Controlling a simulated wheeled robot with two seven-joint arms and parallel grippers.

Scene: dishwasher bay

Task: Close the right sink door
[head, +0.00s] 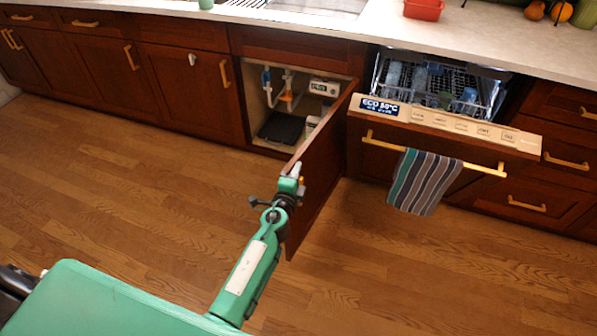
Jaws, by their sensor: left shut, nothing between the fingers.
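The right sink door (323,172) is a dark red-brown wooden panel in the head view. It stands wide open, hinged at its right side by the dishwasher and jutting out over the floor. The sink cabinet opening (275,130) behind it is exposed. My left gripper (296,170) is shut and empty at the door's free edge, near its upper corner, and covers part of it. I cannot tell whether it touches the door. The left sink door (195,92) is shut. My right gripper is not in view.
The dishwasher door (450,128) is partly open to the right, with a striped towel (424,182) on its handle. The wooden floor (150,180) at left is clear.

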